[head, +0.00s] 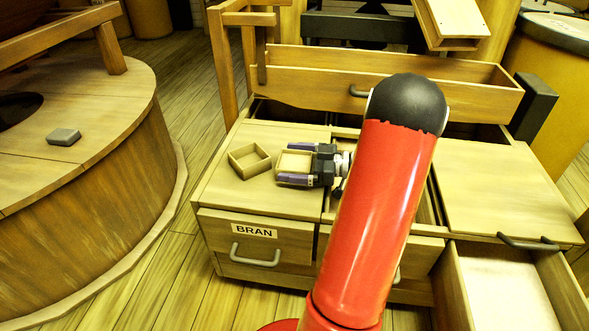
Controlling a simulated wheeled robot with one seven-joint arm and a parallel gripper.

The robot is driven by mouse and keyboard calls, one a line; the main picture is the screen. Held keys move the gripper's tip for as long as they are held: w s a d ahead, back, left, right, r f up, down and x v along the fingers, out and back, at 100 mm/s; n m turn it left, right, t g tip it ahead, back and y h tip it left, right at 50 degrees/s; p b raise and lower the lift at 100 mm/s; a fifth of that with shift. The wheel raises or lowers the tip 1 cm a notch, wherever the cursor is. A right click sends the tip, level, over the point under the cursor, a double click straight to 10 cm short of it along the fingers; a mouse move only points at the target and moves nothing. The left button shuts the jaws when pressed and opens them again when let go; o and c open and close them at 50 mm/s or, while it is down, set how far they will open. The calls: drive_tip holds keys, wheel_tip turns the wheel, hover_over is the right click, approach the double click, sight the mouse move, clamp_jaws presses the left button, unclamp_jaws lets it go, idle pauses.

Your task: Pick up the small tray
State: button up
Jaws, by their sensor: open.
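Two small, square, open wooden trays are on top of the wooden chest in the head view. One small tray (249,161) sits at the left, turned at an angle and clear of my gripper. The other small tray (294,163) is at my gripper (283,164), with one dark, purple-sided finger along its far side and one along its near side. The jaws are open around this tray; I cannot tell whether the fingers touch it. My red arm hides the chest just right of the gripper.
The chest has a closed drawer labelled BRAN (254,232), an open drawer (510,285) at lower right and a long wooden trough (420,92) behind. A round wooden platform (95,160) with a grey block (63,137) stands left. Plank floor between is clear.

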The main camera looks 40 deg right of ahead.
drive_tip(key=c, duration=1.1)
drive_tip(key=shift+o, duration=0.2)
drive_tip(key=shift+r, duration=0.15)
wheel_tip(320, 180, up, 20)
drive_tip(key=p, duration=0.4)
drive_tip(key=shift+p, duration=0.35)
